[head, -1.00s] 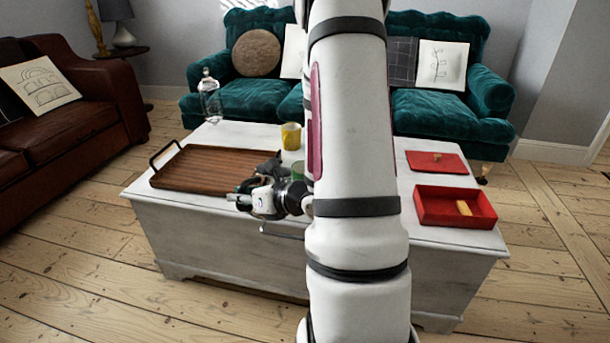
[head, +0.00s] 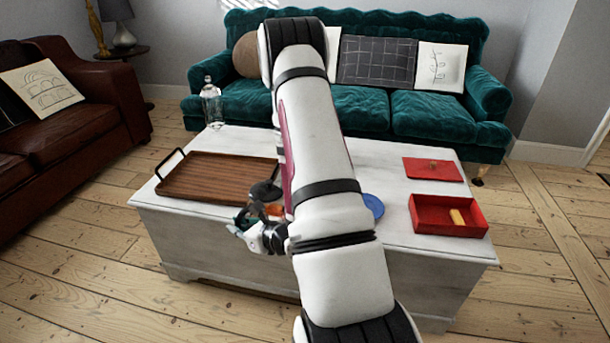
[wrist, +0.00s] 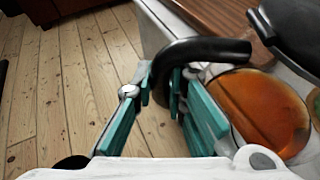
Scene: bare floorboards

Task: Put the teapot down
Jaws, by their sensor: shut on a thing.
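The teapot (head: 265,191) has a dark lid and a glass body with orange-brown liquid. It is at the near edge of the white table, right of the tray, partly hidden by my arm. In the wrist view its round body (wrist: 268,112) is at the right, with the black lid above. Its black curved handle (wrist: 205,49) runs between the teal fingers of my gripper (wrist: 161,88), which is shut on it. My gripper also shows in the head view (head: 243,220), by the table's front edge. I cannot tell whether the teapot's base touches the table.
A wooden tray (head: 215,178) with black handles lies on the table's left (head: 165,212). A glass bottle (head: 211,105) stands at the back left. A blue plate (head: 374,206) shows right of my arm. A red box (head: 432,215) and red lid (head: 440,170) are at the right.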

